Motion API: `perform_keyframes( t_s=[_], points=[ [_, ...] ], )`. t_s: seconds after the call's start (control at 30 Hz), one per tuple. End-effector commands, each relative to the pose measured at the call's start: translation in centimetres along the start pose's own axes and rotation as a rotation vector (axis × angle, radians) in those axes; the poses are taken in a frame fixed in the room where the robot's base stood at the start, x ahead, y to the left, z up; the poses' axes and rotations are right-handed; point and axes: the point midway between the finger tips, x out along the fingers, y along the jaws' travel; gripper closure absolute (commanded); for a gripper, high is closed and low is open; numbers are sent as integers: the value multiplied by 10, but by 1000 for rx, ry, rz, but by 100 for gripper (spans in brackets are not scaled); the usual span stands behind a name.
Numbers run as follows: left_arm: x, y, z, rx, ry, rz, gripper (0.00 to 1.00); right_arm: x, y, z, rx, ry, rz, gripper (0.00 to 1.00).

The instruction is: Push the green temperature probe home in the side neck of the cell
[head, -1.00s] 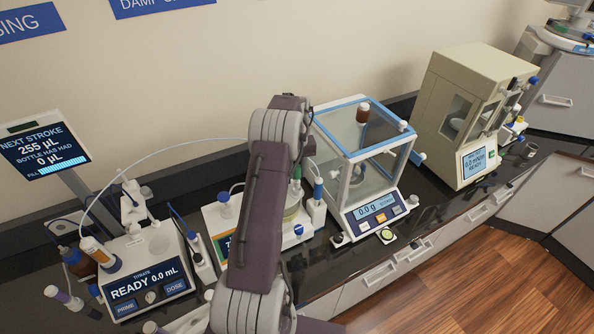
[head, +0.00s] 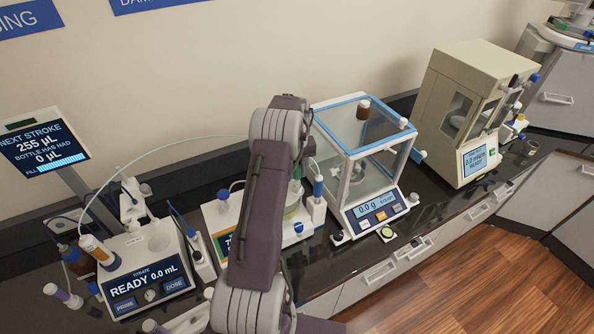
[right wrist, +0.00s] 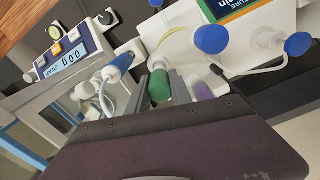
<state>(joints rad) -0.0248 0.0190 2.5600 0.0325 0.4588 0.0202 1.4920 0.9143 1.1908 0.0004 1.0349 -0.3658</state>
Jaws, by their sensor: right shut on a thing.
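The green temperature probe (right wrist: 159,86) shows in the right wrist view as a green cylinder between the two grey fingers of my right gripper (right wrist: 160,88), which is shut on it. The cell (head: 293,212), with yellowish contents, stands behind my right arm in the head view and is mostly covered by it. In the right wrist view, part of a pale yellow round rim (right wrist: 172,42) lies just beyond the probe. The side neck and the probe's lower end are hidden, so I cannot tell how deep it sits. My left gripper is not in view.
The glass-walled balance (head: 375,215) stands close to the right of the cell. A white blue-capped holder (head: 317,203) is between them. The titrator (head: 148,285) is at the left and a beige instrument (head: 465,115) at the far right. Blue knobs (right wrist: 212,40) crowd the gripper.

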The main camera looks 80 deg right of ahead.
Motion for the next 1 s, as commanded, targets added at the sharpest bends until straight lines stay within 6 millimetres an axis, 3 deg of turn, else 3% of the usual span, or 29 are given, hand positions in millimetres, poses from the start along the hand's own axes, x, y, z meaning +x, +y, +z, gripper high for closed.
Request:
perform_keyframes(
  t_s=[0.8, 0.83, 0.9, 1.0],
  points=[
    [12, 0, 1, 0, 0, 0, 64, 21, 0, 0, 0, -1, 0, 100],
    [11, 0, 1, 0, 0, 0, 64, 21, 0, 0, 0, -1, 0, 69],
    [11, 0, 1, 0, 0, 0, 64, 20, 0, 0, 0, 0, 0, 49],
    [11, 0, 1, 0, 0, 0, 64, 20, 0, 0, 0, -1, 0, 49]
  ],
)
